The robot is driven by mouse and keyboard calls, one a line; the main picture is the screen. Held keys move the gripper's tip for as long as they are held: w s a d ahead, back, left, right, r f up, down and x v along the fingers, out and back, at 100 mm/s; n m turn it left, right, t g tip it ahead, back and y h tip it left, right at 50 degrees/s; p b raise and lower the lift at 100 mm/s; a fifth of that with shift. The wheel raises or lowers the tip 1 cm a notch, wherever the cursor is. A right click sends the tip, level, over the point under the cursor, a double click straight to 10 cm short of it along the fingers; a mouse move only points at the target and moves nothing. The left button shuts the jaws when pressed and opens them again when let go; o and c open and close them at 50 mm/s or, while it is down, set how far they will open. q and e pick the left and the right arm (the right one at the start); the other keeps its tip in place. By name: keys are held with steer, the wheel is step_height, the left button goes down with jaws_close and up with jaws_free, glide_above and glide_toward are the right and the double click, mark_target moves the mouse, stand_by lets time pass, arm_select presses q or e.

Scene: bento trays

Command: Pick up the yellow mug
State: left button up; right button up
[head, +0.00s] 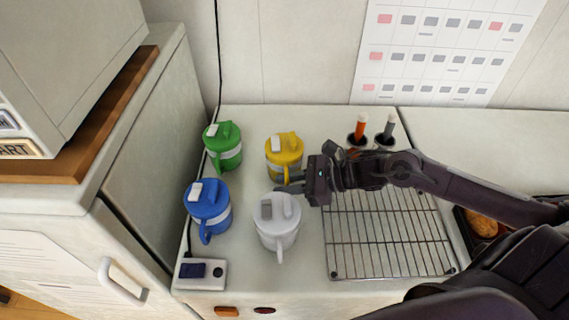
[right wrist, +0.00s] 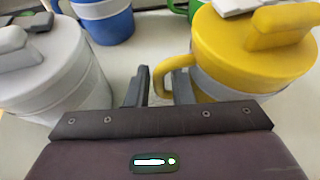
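The yellow mug (head: 283,145) stands upright on the white counter, with a lid and a pale band. It also shows large at the right in the right wrist view (right wrist: 255,55). Its handle (right wrist: 163,78) points towards my right gripper. My right gripper (head: 284,186) is just in front of the mug, reaching in from the right. In the right wrist view its two fingers (right wrist: 160,88) are apart, and the handle's outer end shows between them. Whether a finger touches the handle I cannot tell. My left gripper is in neither view.
A white mug (head: 277,232) stands close in front of my right gripper. A blue mug (head: 209,205) and a green mug (head: 222,153) stand to the left. A wire rack (head: 385,240) lies to the right, under my right arm. Two cups with handled tools (head: 357,140) stand behind the rack.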

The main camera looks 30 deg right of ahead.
jaws_close()
steer(key=shift+r, duration=0.15)
